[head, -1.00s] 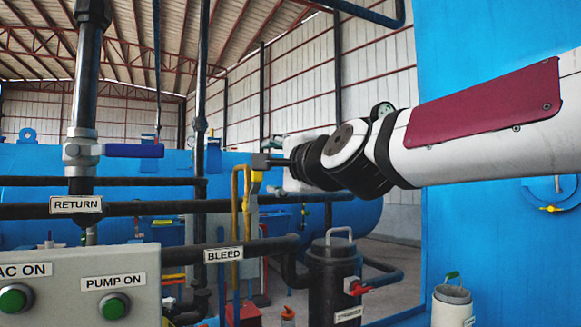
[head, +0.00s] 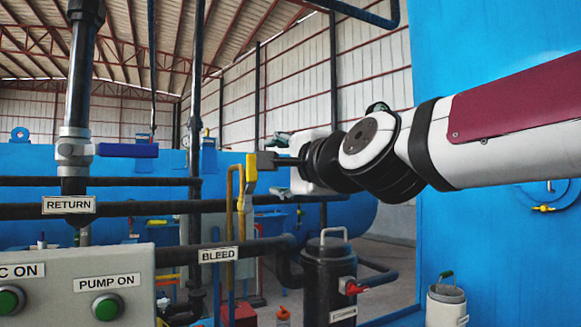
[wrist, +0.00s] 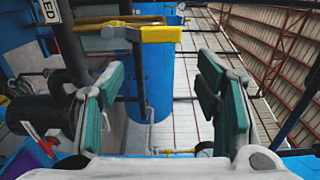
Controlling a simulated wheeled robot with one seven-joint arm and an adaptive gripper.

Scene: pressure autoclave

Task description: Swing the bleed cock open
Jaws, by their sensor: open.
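The bleed cock has a yellow handle (head: 251,174) beside the yellow pipe, above the BLEED label (head: 218,254). In the wrist view the yellow handle (wrist: 160,34) juts across the upper middle from a grey body. My gripper (head: 275,164) is close to the right of the cock in the head view, partly hard to make out there. In the wrist view my gripper (wrist: 158,75) is open, its green pads wide apart with nothing between them. The handle lies beyond the fingertips, towards the upper gap; contact is not visible.
A RETURN pipe with a blue lever (head: 127,150) stands at the left. The grey control box (head: 80,290) is at the lower left. A black strainer pot (head: 329,275) with a red valve is below my wrist. A blue vessel wall (head: 490,60) fills the right side.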

